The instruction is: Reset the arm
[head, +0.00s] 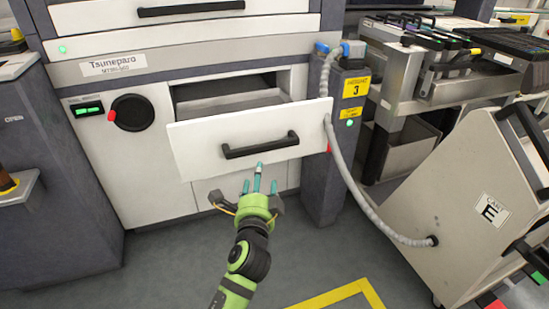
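My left gripper (259,183), green with teal fingertips, is in front of the pulled-out white drawer (200,146). Its fingers are spread and nothing shows between them. The fingertips appear just below the drawer's black handle (260,145); I cannot tell whether any tip touches the drawer front. The green and dark arm reaches up from the bottom edge, left of centre. My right gripper is not in view.
The drawer juts from the machine cabinet (140,180). A grey post (328,175) with a yellow label stands right of it. A grey hose (350,190) runs to the cart marked E (455,215). Open floor (165,265) lies around the arm.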

